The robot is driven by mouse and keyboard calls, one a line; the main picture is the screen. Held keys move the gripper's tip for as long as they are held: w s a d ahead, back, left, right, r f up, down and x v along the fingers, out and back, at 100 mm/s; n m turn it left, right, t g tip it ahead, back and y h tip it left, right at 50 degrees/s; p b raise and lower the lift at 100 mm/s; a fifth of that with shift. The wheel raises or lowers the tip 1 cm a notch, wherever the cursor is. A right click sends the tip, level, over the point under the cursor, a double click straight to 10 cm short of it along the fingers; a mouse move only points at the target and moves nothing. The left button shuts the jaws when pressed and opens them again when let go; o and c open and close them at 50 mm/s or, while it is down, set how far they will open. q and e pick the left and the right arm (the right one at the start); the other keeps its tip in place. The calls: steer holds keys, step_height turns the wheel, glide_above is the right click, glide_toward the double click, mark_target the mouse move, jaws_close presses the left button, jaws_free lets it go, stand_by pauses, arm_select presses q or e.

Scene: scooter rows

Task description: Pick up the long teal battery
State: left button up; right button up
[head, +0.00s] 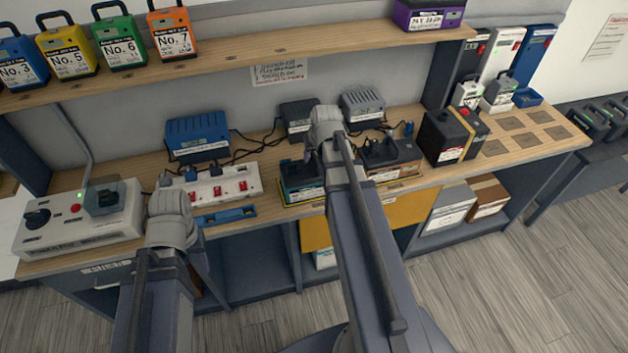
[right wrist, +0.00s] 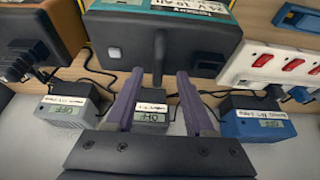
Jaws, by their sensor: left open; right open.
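The long teal battery (head: 300,193) stands on the bench in the middle, partly hidden behind my right arm in the head view. In the right wrist view its teal top (right wrist: 205,12) and a dark bar-like handle (right wrist: 159,50) show at the upper middle. My right gripper (right wrist: 160,76) is open and empty, its two fingers pointing towards the battery with the handle between and just beyond their tips. I cannot tell whether they touch it. My left gripper (head: 165,180) is open near the left end of the white switch strip (head: 215,188); its fingers are small and hard to make out.
A brown-orange battery (head: 392,160) stands close to the right of the teal one. Chargers (head: 197,137) with cables line the back of the bench. A grey control box (head: 75,225) is at left. A black battery (head: 450,138) is further right. A shelf (head: 240,55) overhangs the back.

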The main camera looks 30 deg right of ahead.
mark_target(316, 158)
steer(key=b+x, duration=0.2)
steer(key=x, duration=0.1)
steer(key=shift+d+f, duration=0.1)
steer(key=shift+f, duration=0.15)
steer(key=shift+r, duration=0.1)
steer(key=shift+s, duration=0.1)
jaws_close()
stand_by(1.0)
